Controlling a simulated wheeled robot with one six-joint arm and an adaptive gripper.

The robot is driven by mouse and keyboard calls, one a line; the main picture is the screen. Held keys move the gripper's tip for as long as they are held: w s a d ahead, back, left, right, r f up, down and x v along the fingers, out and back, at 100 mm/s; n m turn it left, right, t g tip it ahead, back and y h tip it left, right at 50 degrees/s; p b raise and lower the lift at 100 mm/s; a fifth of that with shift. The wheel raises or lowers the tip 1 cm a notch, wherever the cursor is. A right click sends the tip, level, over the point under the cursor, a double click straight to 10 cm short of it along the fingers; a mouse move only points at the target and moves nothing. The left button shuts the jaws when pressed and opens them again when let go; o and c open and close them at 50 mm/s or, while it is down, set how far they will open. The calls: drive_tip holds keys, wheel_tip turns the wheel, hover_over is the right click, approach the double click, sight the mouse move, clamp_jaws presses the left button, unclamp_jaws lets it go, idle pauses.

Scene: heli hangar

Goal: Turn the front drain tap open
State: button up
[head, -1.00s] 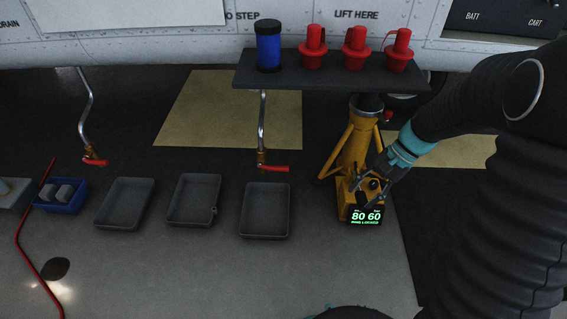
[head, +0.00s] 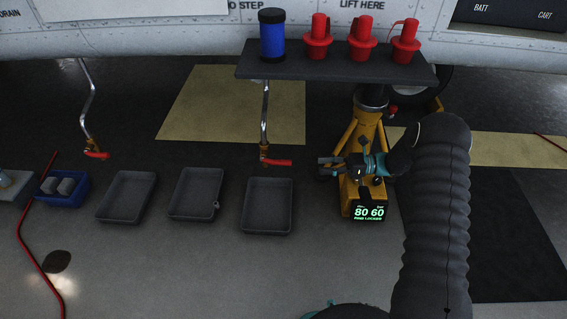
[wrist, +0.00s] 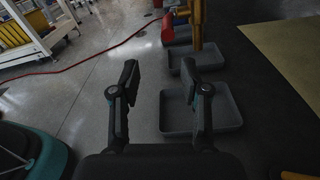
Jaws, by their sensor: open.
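Two drain pipes hang below the white aircraft belly, each ending in a brass tap with a red lever. The nearer tap (head: 269,158) hangs under the grey shelf, its lever pointing right. The other tap (head: 93,152) is at the far left. Which one is the front tap, I cannot tell. My gripper (head: 322,168) is open and empty, right of the nearer tap's lever and apart from it, its fingers pointing left. In the wrist view, a red lever (wrist: 167,28) and brass body (wrist: 196,25) show beyond my open fingers.
Grey trays (head: 267,230) stand on the floor below and left of the taps. A yellow jack (head: 361,140) with a lit display stands beside my gripper. The shelf (head: 330,72) above holds a blue canister (head: 272,36) and red plugs (head: 318,40).

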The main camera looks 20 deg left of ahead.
sight(275, 162)
drive_tip(key=shift+m+y, duration=0.3)
drive_tip(key=shift+m, duration=0.1)
drive_tip(key=x, duration=0.9)
drive_tip(key=w+x, duration=0.1)
drive_tip(key=x, duration=0.3)
drive_tip(key=shift+a+f, duration=0.25)
drive_tip(key=shift+a, duration=0.3)
drive_tip(key=shift+t, duration=0.3)
clamp_jaws()
